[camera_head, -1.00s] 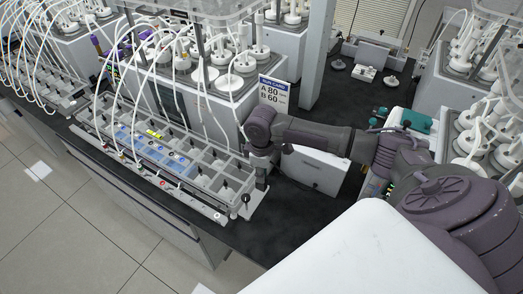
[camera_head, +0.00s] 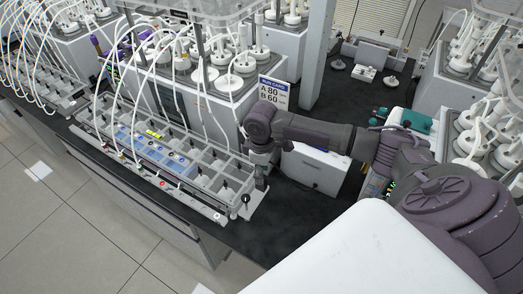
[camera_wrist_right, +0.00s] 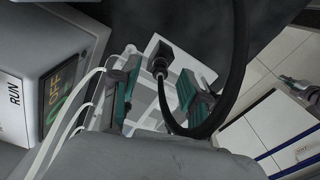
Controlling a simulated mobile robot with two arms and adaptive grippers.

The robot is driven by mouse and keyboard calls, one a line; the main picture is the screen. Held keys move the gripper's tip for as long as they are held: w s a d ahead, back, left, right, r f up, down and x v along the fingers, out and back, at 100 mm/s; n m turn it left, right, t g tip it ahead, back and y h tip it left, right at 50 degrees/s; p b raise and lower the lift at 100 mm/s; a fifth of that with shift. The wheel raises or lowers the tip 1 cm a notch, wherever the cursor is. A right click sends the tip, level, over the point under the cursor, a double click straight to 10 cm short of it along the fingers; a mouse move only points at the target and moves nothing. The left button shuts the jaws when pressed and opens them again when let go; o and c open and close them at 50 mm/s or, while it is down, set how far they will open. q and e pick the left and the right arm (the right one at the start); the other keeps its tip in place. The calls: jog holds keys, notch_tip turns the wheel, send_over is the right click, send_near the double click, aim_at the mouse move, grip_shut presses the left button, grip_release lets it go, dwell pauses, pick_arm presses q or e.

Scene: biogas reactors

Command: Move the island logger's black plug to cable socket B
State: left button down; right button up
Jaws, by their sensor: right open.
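In the right wrist view, the black plug (camera_wrist_right: 160,65) stands on a white plate (camera_wrist_right: 201,68), and a thick black cable loops around it to the right. My right gripper (camera_wrist_right: 157,84) is open, with its teal-padded fingers on either side of the plug; whether they touch it I cannot tell. In the head view, my right gripper (camera_head: 259,180) points down at the right end of the grey tray, beside a black knob-like part (camera_head: 246,200) on a pale plate. Socket lettering is not readable. My left gripper is not in view.
The grey compartment tray (camera_head: 205,207) lies along the bench's front edge, with white tubes arching over it. A reactor unit with a card (camera_head: 273,93) stands behind. A white box (camera_head: 315,168) sits right of my gripper. Some black bench top (camera_head: 290,215) is clear.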

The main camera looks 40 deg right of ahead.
notch_tip(320, 180, up, 11)
dwell(0.3)
jog(key=shift+f, duration=0.15)
